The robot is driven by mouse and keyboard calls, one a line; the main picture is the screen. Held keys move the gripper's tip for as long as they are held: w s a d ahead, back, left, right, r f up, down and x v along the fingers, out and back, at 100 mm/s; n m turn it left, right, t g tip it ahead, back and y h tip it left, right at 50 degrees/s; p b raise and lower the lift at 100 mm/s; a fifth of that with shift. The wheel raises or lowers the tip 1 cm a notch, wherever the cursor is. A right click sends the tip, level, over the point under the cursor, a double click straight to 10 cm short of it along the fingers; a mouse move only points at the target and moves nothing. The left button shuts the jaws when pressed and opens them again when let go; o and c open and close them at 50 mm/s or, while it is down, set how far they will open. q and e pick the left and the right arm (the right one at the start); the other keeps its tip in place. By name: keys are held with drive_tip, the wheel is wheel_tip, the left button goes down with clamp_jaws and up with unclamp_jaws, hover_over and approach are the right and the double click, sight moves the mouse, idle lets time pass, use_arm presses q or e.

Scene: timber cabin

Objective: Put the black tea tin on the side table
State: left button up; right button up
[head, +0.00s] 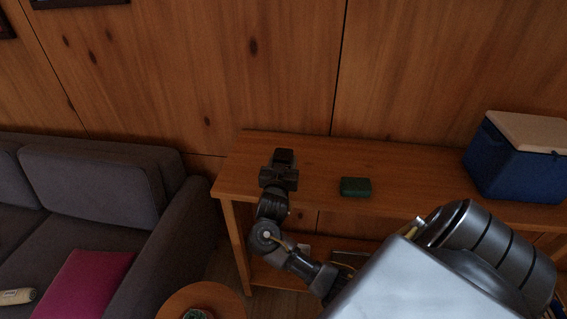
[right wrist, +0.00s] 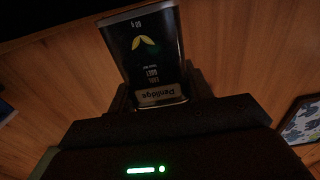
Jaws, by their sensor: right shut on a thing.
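The black tea tin (head: 284,156) is between the fingers of my right gripper (head: 280,171), which is shut on it. In the right wrist view the tin (right wrist: 148,48) shows a yellow-green leaf mark and a pale label, upside down in the picture. In the head view the gripper and tin are over the left end of a long wooden table (head: 318,152); I cannot tell whether the tin touches its top. A small round wooden table (head: 232,303) stands lower, at the bottom edge beside the sofa. My left gripper is not in view.
A dark green box (head: 355,187) lies on the long table, right of my gripper. A blue cooler (head: 512,160) with a beige lid stands at its right end. A green item (head: 196,315) is on the round table, partly cut off. A grey sofa (head: 90,185) is at left.

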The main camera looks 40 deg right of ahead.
drive_tip(key=o, duration=1.1)
drive_tip(key=shift+f, duration=0.1)
drive_tip(key=shift+a+r, duration=0.1)
drive_tip(key=shift+r, duration=0.1)
drive_tip(key=v, duration=1.2)
drive_tip(key=shift+b, duration=0.4)
